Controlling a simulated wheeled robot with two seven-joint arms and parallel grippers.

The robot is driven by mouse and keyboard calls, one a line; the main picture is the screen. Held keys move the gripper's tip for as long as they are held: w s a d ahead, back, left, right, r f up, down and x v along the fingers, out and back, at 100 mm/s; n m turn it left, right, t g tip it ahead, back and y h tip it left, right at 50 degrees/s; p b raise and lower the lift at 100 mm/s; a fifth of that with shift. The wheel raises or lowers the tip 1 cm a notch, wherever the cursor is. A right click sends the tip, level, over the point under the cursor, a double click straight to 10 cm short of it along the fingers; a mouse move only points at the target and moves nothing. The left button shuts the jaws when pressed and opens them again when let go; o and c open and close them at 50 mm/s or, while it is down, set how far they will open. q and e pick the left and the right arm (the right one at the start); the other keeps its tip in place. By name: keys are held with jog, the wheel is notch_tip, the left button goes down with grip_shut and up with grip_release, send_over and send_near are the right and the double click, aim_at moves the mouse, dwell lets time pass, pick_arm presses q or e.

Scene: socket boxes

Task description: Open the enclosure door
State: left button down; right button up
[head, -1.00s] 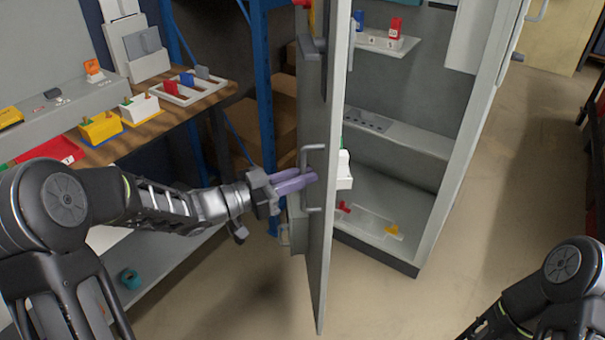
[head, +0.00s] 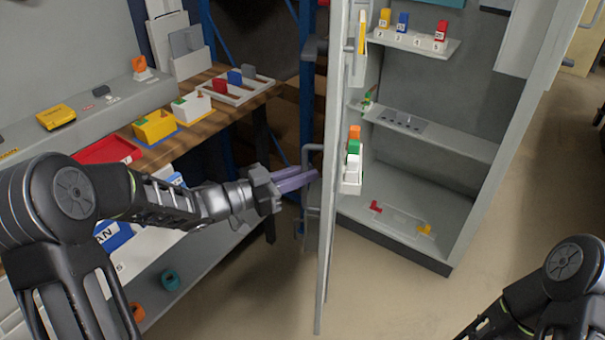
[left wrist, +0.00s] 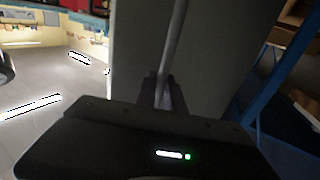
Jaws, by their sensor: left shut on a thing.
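The grey enclosure (head: 475,190) stands at the right of the head view with its door (head: 333,110) swung well open, seen nearly edge-on. My left gripper (head: 310,178) is shut on the door handle (head: 311,150), a grey bar on the door's outer face. In the left wrist view the handle (left wrist: 175,45) runs up from between the purple fingers (left wrist: 163,92), with the door panel (left wrist: 140,50) behind it. The fingertips are partly hidden by the handle and door edge in the head view. My right arm shows at the lower right, but its gripper is out of view.
Inside the enclosure are a shelf (head: 420,45) with coloured blocks and red and yellow pieces on the floor. A door bin (head: 352,180) holds coloured items. A wooden workbench (head: 195,120) with trays stands left, near my left arm. Blue rack posts (head: 305,35) stand behind the door.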

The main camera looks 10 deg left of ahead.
pick_arm(q)
jog(key=shift+w+a+r, duration=0.15)
jog(key=shift+r, duration=0.05)
jog(key=c, duration=1.5)
grip_release()
jog(key=shift+f, duration=0.15)
jog(key=shift+o, duration=0.2)
jog(key=v, duration=0.7)
jog(key=shift+s+a+p, duration=0.15)
jog(key=shift+s+p, duration=0.1)
jog(key=shift+p, duration=0.1)
jog(key=shift+c, duration=0.2)
